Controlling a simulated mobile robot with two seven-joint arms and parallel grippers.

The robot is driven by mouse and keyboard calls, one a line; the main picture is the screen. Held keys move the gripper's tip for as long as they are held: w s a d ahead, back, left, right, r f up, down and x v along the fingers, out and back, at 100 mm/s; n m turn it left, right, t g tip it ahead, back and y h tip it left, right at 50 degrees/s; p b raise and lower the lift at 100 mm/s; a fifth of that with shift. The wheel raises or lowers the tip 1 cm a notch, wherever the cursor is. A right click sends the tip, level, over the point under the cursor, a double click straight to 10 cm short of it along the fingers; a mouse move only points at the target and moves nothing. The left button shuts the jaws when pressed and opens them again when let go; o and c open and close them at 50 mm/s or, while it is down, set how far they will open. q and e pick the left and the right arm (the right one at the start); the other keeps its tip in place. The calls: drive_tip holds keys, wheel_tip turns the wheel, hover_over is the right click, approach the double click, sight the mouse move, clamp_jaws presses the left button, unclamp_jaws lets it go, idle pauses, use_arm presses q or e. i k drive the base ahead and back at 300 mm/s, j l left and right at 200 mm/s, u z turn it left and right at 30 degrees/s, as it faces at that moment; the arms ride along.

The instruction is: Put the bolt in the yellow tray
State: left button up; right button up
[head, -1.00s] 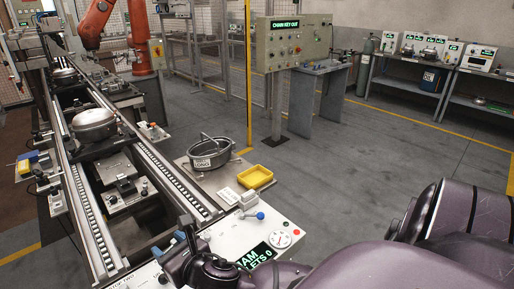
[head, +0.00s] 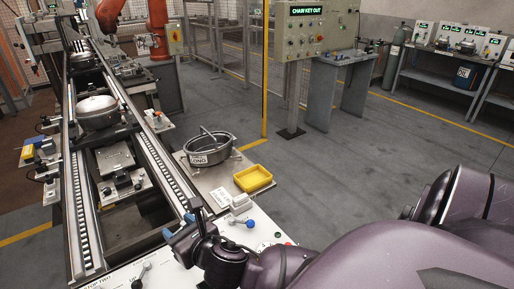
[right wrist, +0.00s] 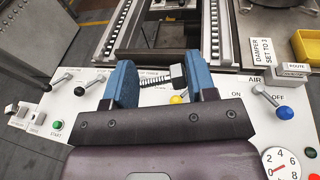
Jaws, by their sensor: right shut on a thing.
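My right gripper (head: 183,232) is over the white control panel, nearer me and left of the tray. In the right wrist view, my right gripper (right wrist: 160,80) has its blue fingers shut on a dark threaded bolt (right wrist: 160,78), which lies crosswise between them. The bolt cannot be made out in the head view. My left gripper is in neither view.
The control panel (right wrist: 75,100) has levers, buttons and a gauge (right wrist: 281,162). A blue-knobbed lever (head: 249,223) and white label blocks (head: 240,203) stand between gripper and tray. A round housing (head: 208,148) sits behind the tray. The conveyor (head: 170,178) runs along the left.

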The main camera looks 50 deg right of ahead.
sight(255, 186)
drive_tip(key=l, duration=1.25)
drive_tip(key=u, duration=0.05)
